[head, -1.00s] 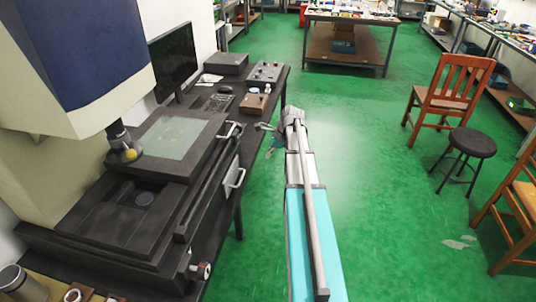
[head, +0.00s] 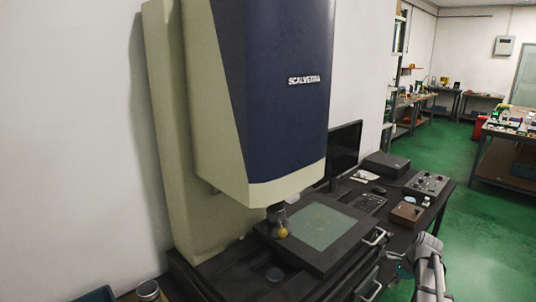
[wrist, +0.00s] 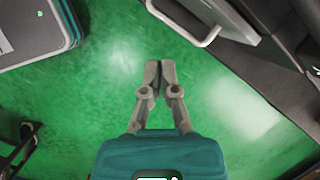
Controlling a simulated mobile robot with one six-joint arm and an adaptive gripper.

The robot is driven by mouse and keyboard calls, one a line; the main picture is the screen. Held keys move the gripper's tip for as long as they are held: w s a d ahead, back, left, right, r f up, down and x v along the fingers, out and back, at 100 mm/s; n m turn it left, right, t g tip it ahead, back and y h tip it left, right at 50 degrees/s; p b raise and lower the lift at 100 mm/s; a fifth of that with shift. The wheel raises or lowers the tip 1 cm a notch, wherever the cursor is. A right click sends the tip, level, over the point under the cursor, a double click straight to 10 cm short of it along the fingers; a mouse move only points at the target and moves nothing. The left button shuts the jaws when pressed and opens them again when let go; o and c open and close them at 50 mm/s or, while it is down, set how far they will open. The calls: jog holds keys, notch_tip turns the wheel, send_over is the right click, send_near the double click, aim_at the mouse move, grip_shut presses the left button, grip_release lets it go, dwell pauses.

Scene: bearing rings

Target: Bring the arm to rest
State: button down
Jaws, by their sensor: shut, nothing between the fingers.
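My gripper (wrist: 160,68) points down over the green floor in the wrist view. Its two grey fingers are together at the tips, with nothing between them. In the head view, part of my grey arm shows at the lower right, beside the dark machine bench. The fingertips cannot be made out clearly there.
The measuring machine (head: 275,95), with its glass stage (head: 318,226), stands close left of my arm. A metal handle (wrist: 190,32) and the dark bench edge are near the gripper in the wrist view. Green floor (head: 462,215) is open to the right.

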jog(key=s+a+r+n+h+p, duration=0.1)
jog(key=s+a+n, duration=0.3)
jog(key=a+n, duration=0.2)
jog(key=s+a+r+n+g+h+p, duration=0.1)
jog(key=s+a+n, duration=0.3)
jog(key=a+n, duration=0.3)
jog(key=s+a+r+n+g+h+p, duration=0.1)
jog(key=s+a+n, duration=0.4)
jog(key=a, duration=0.7)
jog(key=shift+n+h+p, duration=0.4)
jog(key=shift+n, duration=0.5)
jog(key=shift+s, duration=0.25)
